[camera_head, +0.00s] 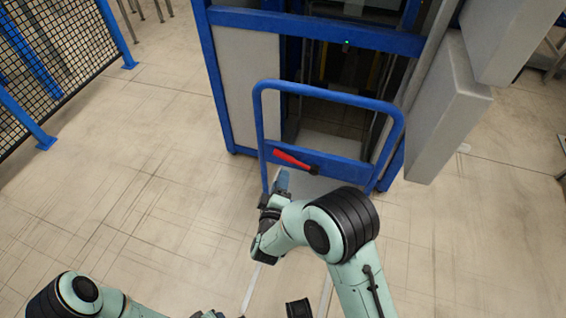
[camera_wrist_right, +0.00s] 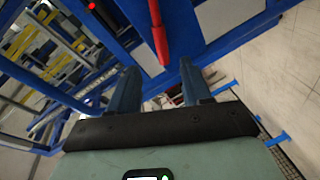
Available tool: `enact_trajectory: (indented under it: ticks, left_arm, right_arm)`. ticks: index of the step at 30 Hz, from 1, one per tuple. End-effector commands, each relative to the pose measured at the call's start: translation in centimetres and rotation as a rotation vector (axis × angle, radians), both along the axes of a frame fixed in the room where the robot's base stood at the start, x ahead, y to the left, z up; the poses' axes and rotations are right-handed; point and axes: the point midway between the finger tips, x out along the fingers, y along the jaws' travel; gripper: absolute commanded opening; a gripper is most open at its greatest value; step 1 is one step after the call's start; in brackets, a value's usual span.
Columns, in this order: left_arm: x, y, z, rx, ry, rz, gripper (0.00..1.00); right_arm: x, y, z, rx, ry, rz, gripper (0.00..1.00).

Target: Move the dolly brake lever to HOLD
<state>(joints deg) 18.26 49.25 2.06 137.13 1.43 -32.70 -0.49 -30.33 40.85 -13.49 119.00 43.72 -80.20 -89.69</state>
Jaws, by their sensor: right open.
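The red brake lever (camera_head: 293,159) sits on the blue crossbar of the dolly's push handle (camera_head: 335,93) in the head view. It slants up to the left from a dark pivot. In the right wrist view the lever (camera_wrist_right: 158,32) points toward the gap between my fingers. My right gripper (camera_head: 281,180) is just below the lever in the head view. In the wrist view its blue fingers (camera_wrist_right: 158,75) are spread, with nothing between them, and the lever's tip lies just beyond them. No HOLD marking is readable. My left arm shows at the lower left; its gripper is not visible.
A blue-framed machine with grey panels (camera_head: 249,80) stands behind the dolly handle. Large grey boxes (camera_head: 447,108) are at the right. A blue mesh fence (camera_head: 60,40) stands at the upper left. The floor (camera_head: 120,180) to the left is clear.

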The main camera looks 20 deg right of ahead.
Motion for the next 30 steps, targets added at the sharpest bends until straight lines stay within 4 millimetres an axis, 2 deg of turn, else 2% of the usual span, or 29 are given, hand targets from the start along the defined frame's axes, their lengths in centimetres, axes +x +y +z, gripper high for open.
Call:
enact_trajectory:
  ticks: [3,9,12,18,26,29,30]
  left_arm:
    - [1.0,0.5,-1.0,0.013,-0.024,0.011,0.43]
    - [2.1,1.3,-2.0,0.031,-0.052,0.026,0.43]
    - [1.5,1.5,-2.7,0.031,-0.032,0.027,0.43]
    - [0.6,1.6,-3.3,0.03,-0.002,0.027,0.43]
    - [0.6,1.6,-3.3,0.029,0.001,0.027,0.43]
    - [0.6,1.6,-3.3,0.029,0.001,0.027,0.43]
    - [0.6,1.6,-3.3,0.029,0.0,0.027,0.43]
  right_arm:
    - [2.5,-1.3,-0.7,0.0,-0.003,-0.005,0.48]
    - [5.9,-2.8,-1.2,-0.001,-0.001,-0.002,0.48]
    - [7.1,-3.3,-1.4,0.0,-0.001,-0.001,0.48]
    - [8.2,-3.8,-1.5,0.0,0.001,0.001,0.48]
    - [8.2,-3.8,-1.4,0.0,0.002,0.002,0.48]
    - [8.2,-3.8,-1.4,0.0,0.002,0.002,0.19]
    - [8.2,-3.8,-1.4,0.0,0.002,0.002,0.06]
